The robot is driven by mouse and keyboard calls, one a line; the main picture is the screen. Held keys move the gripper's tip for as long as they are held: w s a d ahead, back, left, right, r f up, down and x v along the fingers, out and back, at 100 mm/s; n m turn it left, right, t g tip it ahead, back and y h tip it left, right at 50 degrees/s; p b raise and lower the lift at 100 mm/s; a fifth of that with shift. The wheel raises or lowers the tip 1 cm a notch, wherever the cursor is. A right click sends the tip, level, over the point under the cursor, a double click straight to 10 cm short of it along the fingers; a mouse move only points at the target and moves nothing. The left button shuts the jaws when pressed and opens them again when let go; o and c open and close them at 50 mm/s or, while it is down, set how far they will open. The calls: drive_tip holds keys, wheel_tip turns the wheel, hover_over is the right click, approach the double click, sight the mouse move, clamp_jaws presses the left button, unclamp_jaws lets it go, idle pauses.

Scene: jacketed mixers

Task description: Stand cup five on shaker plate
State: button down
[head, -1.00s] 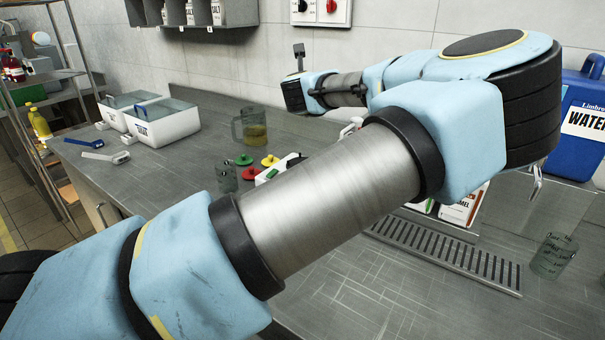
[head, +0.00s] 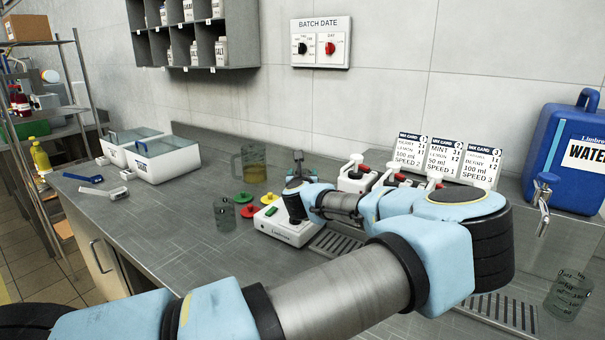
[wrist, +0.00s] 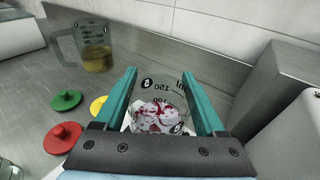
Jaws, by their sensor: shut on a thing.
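My gripper (wrist: 160,108) is shut on a clear cup (wrist: 158,92) with black markings and white and dark-red contents; I cannot read its circled number surely. In the head view my gripper's hand (head: 297,200) is over a white unit (head: 283,228) with green and red buttons, which may be the shaker. The fingers and held cup are hidden there, and most of the unit's top is behind my arm. I cannot tell whether the cup touches it. Another clear cup (head: 225,215) stands on the bench to the left.
Green (head: 243,197), yellow (head: 268,198) and red (head: 248,211) discs lie left of the unit. A jug (head: 250,165) stands behind them. White mixers (head: 357,175) and a drain grate (head: 500,310) are to the right. A clear cup (head: 567,297) stands far right.

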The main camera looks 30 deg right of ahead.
drive_tip(key=shift+f, duration=0.15)
unclamp_jaws()
drive_tip(key=shift+f, duration=0.1)
drive_tip(key=b+v, duration=0.3)
drive_tip(key=v, duration=0.9)
drive_tip(key=shift+b, duration=0.3)
